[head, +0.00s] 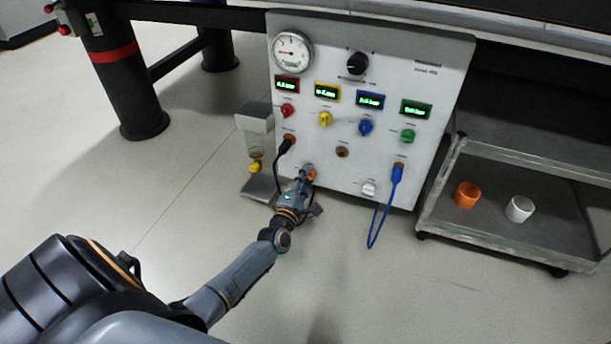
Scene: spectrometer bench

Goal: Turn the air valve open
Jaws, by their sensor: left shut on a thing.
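A white panel (390,60) stands upright ahead of me with a gauge, displays and coloured knobs. My left gripper (307,177) reaches its lower left part and is shut on a small orange knob (311,173) there. The fingers mostly hide this knob, so its angle cannot be told. The labels are too small to read, so I cannot tell for sure that it is the air valve. My right gripper is not in view.
A red knob (287,111), yellow knob (325,119), blue knob (365,127) and green knob (407,135) sit above. A blue cable (376,228) hangs at the right. A low cart (500,233) bears an orange cup (466,195) and a white cup (519,209).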

